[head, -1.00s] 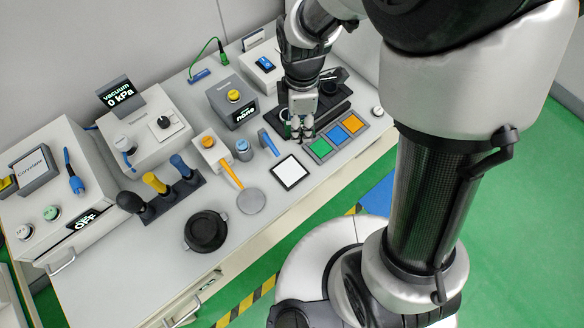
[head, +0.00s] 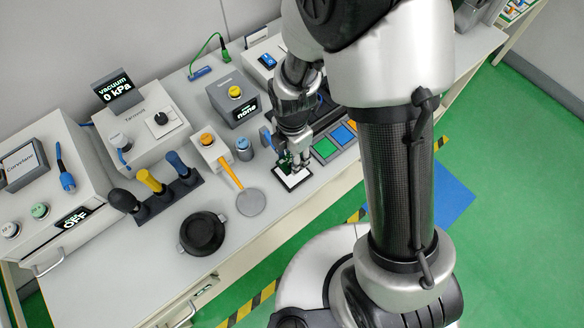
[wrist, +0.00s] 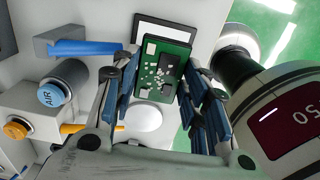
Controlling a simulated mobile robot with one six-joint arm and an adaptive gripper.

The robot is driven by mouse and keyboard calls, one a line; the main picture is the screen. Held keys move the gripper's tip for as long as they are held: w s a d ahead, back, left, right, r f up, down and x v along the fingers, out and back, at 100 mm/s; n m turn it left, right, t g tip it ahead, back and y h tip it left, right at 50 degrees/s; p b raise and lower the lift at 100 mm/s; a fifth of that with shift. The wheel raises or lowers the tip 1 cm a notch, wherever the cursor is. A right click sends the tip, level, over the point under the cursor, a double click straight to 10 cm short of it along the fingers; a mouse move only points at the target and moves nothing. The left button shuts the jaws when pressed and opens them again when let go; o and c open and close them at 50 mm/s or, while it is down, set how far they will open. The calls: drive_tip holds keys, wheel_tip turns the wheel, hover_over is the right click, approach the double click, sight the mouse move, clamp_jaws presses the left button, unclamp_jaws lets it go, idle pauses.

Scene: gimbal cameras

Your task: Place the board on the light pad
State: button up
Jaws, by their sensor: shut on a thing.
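The board (wrist: 163,72) is a green circuit board with pale parts and a dark block. In the wrist view it sits between the two blue-padded fingers of my gripper (wrist: 155,100), which is shut on it. The light pad (wrist: 204,32) is a white square with a black border, seen partly behind the board. In the head view my gripper (head: 291,162) is over the far part of the light pad (head: 294,181), and the board shows as a small green patch (head: 283,164). Whether the board touches the pad cannot be told.
A green, blue and orange tile strip (head: 342,135) lies right of the pad. A round grey disc with an orange handle (head: 250,202) and a black round dish (head: 203,233) lie to the left. A blue-topped cylinder (head: 243,149) stands behind.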

drive_tip(key=shift+f+b, duration=0.8)
drive_tip(key=shift+f, duration=2.05)
drive_tip(key=shift+f, duration=0.1)
drive_tip(key=o, duration=0.5)
drive_tip(key=shift+f, duration=0.1)
drive_tip(key=shift+o, duration=1.1)
